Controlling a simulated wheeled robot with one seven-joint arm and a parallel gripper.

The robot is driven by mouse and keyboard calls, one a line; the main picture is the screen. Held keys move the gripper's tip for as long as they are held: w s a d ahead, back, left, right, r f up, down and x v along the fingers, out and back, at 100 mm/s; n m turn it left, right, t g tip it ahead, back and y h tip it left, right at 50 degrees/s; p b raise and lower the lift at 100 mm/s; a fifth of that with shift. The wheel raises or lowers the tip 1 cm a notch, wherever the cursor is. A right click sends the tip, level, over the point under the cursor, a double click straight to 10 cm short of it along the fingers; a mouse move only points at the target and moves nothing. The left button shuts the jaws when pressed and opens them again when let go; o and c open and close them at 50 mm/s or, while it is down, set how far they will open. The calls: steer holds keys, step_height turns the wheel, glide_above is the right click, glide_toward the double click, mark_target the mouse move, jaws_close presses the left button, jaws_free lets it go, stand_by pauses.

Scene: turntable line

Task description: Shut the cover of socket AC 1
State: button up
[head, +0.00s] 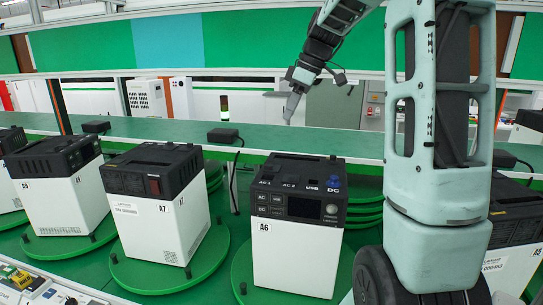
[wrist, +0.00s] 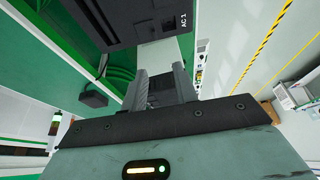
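The power unit labelled A6 (head: 293,235) stands on a green round plate, white below with a black top. The AC 1 socket area (head: 268,172) is at the left of its top, beside AC 2, USB and DC labels. In the wrist view the AC 1 socket (wrist: 168,23) shows as a small dark square beside its label. The angle of its cover is too small to tell. My gripper (head: 290,112) points down above and behind the unit, apart from it.
Unit A7 (head: 157,200) stands on its own green plate (head: 170,272) to the left, with more units beyond. Another unit (head: 520,235) is partly hidden behind my arm at right. A small black box with a cable (head: 223,136) lies on the green ledge (head: 170,128).

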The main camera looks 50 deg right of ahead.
steer(key=d, duration=0.1)
steer(key=p, duration=0.5)
glide_toward(269, 166)
steer(key=x, duration=0.8)
steer(key=shift+d, duration=0.1)
jaws_close()
